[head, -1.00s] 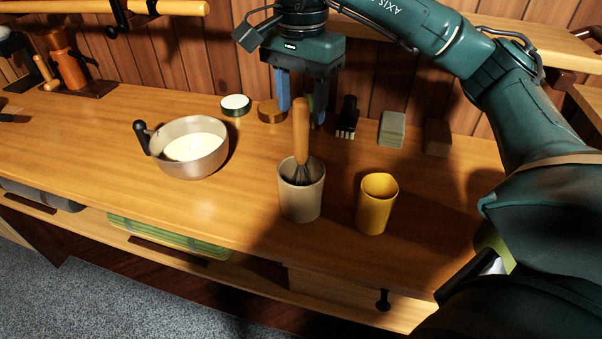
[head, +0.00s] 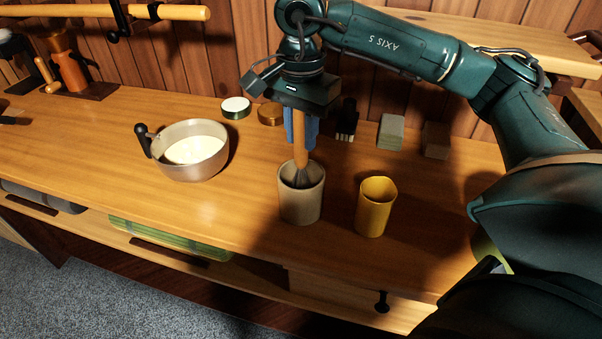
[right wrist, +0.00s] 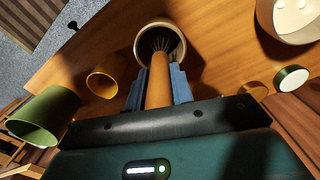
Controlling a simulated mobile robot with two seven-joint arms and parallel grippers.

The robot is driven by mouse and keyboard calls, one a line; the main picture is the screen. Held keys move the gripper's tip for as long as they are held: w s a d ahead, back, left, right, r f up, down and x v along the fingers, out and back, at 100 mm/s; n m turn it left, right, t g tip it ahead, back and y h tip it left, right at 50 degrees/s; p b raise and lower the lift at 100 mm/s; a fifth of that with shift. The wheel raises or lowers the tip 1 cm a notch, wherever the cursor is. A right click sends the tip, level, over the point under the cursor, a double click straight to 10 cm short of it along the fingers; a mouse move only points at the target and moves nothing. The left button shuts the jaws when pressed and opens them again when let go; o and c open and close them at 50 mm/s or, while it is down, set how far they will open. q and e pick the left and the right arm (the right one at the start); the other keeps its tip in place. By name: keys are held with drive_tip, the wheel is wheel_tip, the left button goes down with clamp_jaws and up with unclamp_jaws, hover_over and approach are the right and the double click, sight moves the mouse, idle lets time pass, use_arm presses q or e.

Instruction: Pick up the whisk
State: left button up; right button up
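The whisk has a wooden handle (head: 299,143) and wire loops. It stands slightly tilted in a beige cup (head: 300,205) on the wooden counter, its wires inside the cup. My right gripper (head: 301,135) points down over the cup, its blue fingers on both sides of the handle. In the right wrist view, the whisk handle (right wrist: 159,82) runs between the two fingers, which appear to touch it, and the wires sit in the cup (right wrist: 150,30). My left gripper is not in view.
A yellow cup (head: 375,210) stands just right of the beige cup. A pot (head: 190,165) with pale contents is to the left. Small jars, a brush (head: 347,122) and blocks (head: 391,131) line the back wall. The counter's front left is clear.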

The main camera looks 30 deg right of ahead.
clamp_jaws()
drive_tip(key=shift+r, duration=0.15)
